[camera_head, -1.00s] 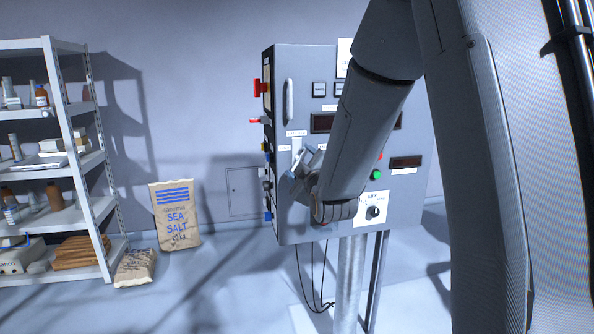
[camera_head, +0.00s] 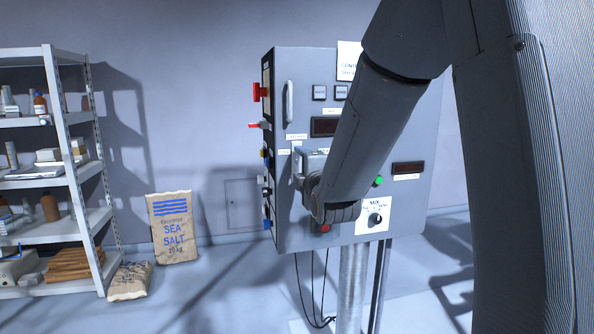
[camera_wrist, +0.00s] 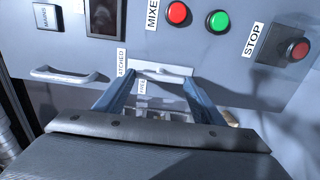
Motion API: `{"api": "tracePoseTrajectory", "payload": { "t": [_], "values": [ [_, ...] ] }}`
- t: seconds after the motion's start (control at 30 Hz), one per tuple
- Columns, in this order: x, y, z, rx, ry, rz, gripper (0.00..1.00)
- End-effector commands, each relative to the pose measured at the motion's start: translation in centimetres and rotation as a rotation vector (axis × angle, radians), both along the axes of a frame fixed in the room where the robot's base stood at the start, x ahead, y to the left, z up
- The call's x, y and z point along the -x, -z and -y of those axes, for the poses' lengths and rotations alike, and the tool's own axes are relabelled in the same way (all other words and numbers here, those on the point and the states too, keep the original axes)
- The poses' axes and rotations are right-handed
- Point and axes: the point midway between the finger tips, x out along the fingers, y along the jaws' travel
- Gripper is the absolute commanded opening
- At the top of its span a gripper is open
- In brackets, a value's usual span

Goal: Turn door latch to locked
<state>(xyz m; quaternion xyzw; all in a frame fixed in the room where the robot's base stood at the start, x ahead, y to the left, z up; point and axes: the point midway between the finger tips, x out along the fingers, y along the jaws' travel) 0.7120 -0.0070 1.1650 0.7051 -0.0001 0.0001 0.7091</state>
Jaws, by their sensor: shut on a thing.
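The door latch (camera_wrist: 162,70) is a pale bar on the front of the grey control cabinet (camera_head: 400,215). In the wrist view its left end lies beside a label ending in "ATCHED" (camera_wrist: 122,62), and a "FREE" label (camera_wrist: 142,87) sits just below the bar. In the head view my gripper (camera_head: 303,170) is against the cabinet's left front, and my wrist mostly hides the latch.
A door handle (camera_wrist: 69,75) is beside the latch. Red (camera_wrist: 177,13) and green (camera_wrist: 217,22) buttons and a STOP button (camera_wrist: 297,50) are close by.

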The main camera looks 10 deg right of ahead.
Motion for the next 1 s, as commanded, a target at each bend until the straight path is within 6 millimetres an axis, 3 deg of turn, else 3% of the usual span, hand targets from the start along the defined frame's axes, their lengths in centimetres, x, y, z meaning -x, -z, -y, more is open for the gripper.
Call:
{"api": "tracePoseTrajectory", "payload": {
  "t": [0.43, 0.47, 0.57, 0.87, 1.0],
  "values": [
    [0.0, 0.1, 0.0, 0.011, -0.001, -0.001, 0.4],
    [0.0, 0.1, 0.0, 0.011, -0.001, -0.001, 0.66],
    [0.0, 0.1, 0.0, 0.011, 0.0, -0.001, 0.81],
    [0.1, 0.0, 0.0, 0.01, 0.0, 0.0, 0.81],
    [1.1, 0.0, 0.0, 0.01, 0.0, 0.001, 0.81]
  ]
}}
